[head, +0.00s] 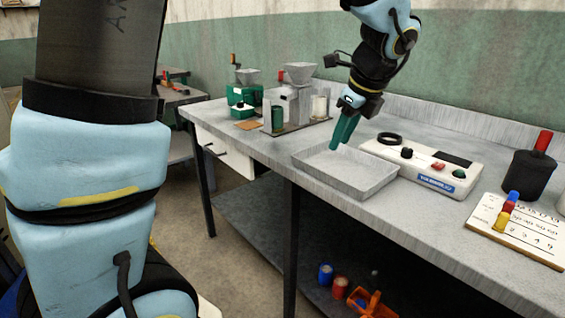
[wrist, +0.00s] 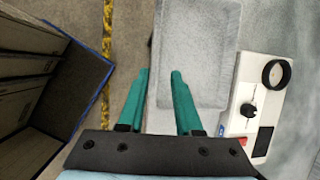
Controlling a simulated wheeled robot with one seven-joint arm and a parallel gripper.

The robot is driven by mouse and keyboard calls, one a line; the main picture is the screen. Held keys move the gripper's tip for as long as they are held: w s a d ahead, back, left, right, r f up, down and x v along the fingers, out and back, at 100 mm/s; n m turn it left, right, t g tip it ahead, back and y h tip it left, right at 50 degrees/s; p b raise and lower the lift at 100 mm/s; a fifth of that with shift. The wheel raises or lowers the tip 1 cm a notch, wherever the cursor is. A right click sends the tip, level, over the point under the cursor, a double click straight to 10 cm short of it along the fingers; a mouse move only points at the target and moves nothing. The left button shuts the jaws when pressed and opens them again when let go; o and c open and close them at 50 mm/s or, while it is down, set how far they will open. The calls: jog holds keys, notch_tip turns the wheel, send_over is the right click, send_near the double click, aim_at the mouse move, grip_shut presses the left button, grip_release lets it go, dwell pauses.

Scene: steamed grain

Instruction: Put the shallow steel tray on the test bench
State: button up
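The shallow steel tray (head: 318,174) is a grey rectangular pan. It lies flat on the grey test bench (head: 427,216), close to the front edge. It also shows in the wrist view (wrist: 206,60). My gripper (head: 336,145) points down at the tray from above. In the wrist view my gripper (wrist: 160,72) has two green fingers apart with a clear gap. The tray's left edge shows between them, with the right finger over the tray and the left finger outside it. Whether the fingers touch the tray cannot be told.
A white control box (head: 422,166) with knobs stands just right of the tray. A grain mill (head: 290,102) stands behind left. A dark pot (head: 528,176) and a printed board (head: 514,230) are at right. Below is a shelf with small cans (head: 340,287). A blue-edged box (wrist: 65,75) stands at left.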

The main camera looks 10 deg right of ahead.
jog(key=a+f+n+g, duration=0.1)
jog(key=a+f+n, duration=0.2)
jog(key=a+n, duration=0.6)
jog(key=s+a+f+n+g, duration=0.1)
jog(key=a+f+n, duration=0.3)
jog(key=a+n, duration=0.6)
jog(key=a+f+n+g+h, duration=0.1)
jog(key=a+f+n, duration=0.3)
jog(key=a+n, duration=0.5)
jog(key=a, duration=0.3)
jog(key=shift+s+a+n, duration=0.15)
jog(key=shift+s+n, duration=0.25)
notch_tip(320, 180, up, 4)
jog(key=p, duration=0.3)
jog(key=shift+f+p, duration=0.1)
jog(key=shift+p, duration=0.25)
